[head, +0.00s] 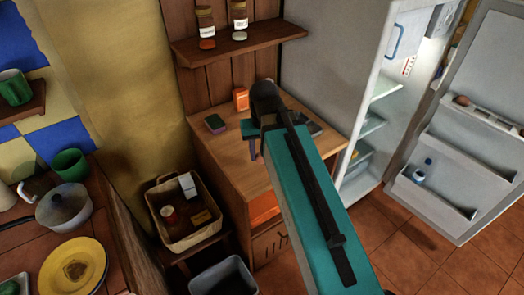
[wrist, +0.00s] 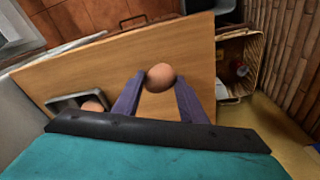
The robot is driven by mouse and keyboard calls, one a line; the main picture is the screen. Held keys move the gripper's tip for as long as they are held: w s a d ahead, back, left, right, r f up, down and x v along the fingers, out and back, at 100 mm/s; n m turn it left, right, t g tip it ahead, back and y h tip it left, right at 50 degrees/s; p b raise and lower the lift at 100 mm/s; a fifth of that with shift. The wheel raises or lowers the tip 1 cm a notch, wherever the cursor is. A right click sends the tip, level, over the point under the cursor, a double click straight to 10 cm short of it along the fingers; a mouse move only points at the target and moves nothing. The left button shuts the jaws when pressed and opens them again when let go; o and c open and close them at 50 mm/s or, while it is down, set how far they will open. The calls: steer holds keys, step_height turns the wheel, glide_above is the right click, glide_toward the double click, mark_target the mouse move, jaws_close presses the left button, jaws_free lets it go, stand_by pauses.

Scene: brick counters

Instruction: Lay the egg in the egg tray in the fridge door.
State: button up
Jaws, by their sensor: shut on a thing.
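My gripper (wrist: 160,85) is shut on a brown egg (wrist: 160,75), held between the tips of its two purple fingers over the wooden counter. In the head view my gripper (head: 255,148) is above the counter, and my arm hides the egg. A second brown egg (wrist: 92,106) lies in a grey dish (wrist: 66,101) on the counter, left of my gripper in the wrist view. The fridge door (head: 472,154) stands open at the far right. Its upper shelf holds a pale tray (head: 490,116) with a small brown rounded thing at its left end.
The fridge (head: 386,110) is open, with shelves inside. Bottles (head: 424,170) stand on the lower door shelf. A basket (head: 187,222) and grey bin (head: 225,278) stand at left. Floor before the fridge is clear.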

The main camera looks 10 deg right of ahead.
steer(key=shift+w, duration=0.1)
stand_by(0.5)
steer(key=w+d+r+b, duration=0.1)
steer(key=w+d+r, duration=0.2)
steer(key=d+r, duration=0.1)
steer(key=shift+w+r, duration=0.2)
steer(key=shift+w, duration=0.1)
